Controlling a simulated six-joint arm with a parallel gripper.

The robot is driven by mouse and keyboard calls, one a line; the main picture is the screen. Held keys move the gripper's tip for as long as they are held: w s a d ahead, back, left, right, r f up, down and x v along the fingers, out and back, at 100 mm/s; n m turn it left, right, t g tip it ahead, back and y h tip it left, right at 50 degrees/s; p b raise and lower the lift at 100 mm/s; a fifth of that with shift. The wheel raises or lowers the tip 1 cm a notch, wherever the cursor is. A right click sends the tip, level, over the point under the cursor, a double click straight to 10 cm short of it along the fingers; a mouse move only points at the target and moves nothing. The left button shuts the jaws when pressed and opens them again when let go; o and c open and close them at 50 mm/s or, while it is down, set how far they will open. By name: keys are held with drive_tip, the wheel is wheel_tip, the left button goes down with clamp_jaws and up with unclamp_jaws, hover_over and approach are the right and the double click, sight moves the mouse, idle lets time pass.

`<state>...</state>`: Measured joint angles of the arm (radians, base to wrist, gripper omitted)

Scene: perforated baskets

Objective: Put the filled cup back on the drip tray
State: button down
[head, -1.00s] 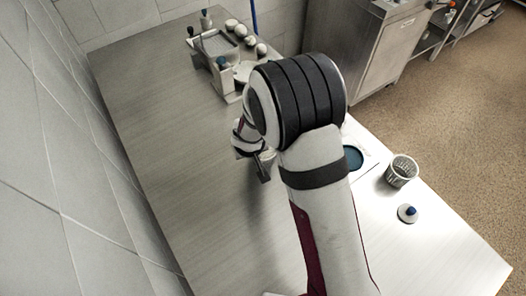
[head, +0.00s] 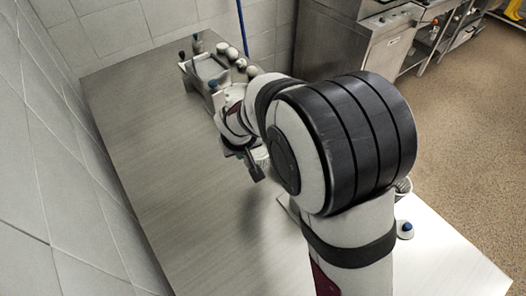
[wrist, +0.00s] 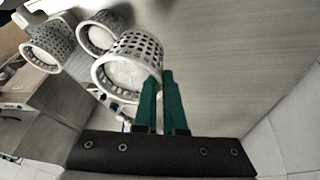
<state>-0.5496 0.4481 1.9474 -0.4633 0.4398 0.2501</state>
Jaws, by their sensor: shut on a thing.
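My gripper (wrist: 160,98) has two green fingers close together. Their tips meet the right side of a white perforated cup (wrist: 133,50) with pale filling, and the gripper is shut on it by the wall. The cup looks tilted in the wrist view. In the head view my gripper (head: 253,165) hangs above the left-middle of the table, partly covered by my arm. I cannot pick out the held cup there. No drip tray can be told with certainty. A flat tray edge (head: 288,206) shows beside my arm, mostly hidden.
Two more filled perforated cups (wrist: 100,30) (wrist: 45,45) stand upper left in the wrist view. A caddy with blue knobs (head: 207,72) stands at the table's far end. A blue-knobbed lid (head: 405,229) lies at right. The table's left side is clear.

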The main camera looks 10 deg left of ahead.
drive_tip(key=w+d+n, duration=0.1)
drive_tip(key=w+d, duration=0.4)
drive_tip(key=w, duration=0.6)
drive_tip(key=w+d, duration=0.4)
drive_tip(key=w, duration=0.6)
drive_tip(key=f, duration=0.4)
drive_tip(key=w+f, duration=0.1)
drive_tip(key=f, duration=0.1)
drive_tip(key=shift+d+f, duration=0.35)
drive_tip(key=shift+f, duration=0.15)
drive_tip(key=c, duration=1.4)
unclamp_jaws()
drive_tip(key=shift+f, duration=0.1)
drive_tip(key=o, duration=0.4)
